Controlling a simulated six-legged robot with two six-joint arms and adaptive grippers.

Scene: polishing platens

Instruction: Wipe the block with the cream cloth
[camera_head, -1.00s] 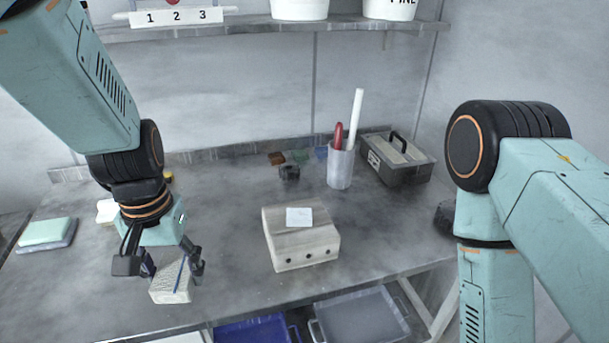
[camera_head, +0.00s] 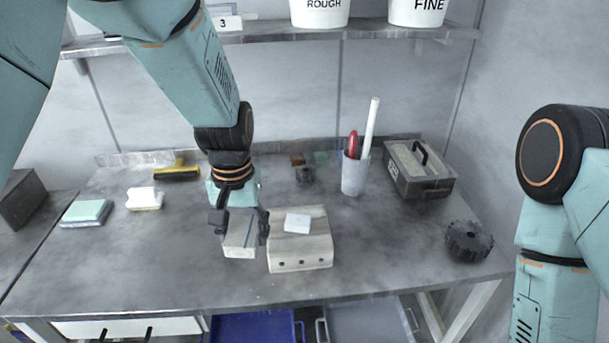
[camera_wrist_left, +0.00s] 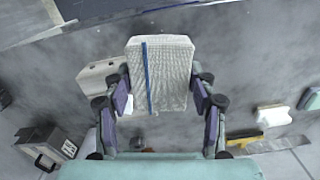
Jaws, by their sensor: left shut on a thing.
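The block (camera_head: 316,240) is pale wood with small dark holes in its front face, and a small white patch (camera_head: 298,223) lies on its top. It stands on the bench near the middle. The cream cloth (camera_head: 238,241), folded into a pad with a blue stripe, is in my left gripper (camera_head: 240,226), shut on it from both sides. The cloth is just left of the block in the head view; I cannot tell whether they touch. The wrist view shows the cloth (camera_wrist_left: 172,75) between the fingers, partly covering the block (camera_wrist_left: 98,75). My right gripper is out of view.
A cup (camera_head: 355,174) with a red and a white stick and a grey toolbox (camera_head: 420,170) stand behind right. A black knobbed wheel (camera_head: 468,241) lies at right. A green sponge (camera_head: 86,212), white piece (camera_head: 144,199) and yellow-black tool (camera_head: 177,172) lie left. The front-left bench is clear.

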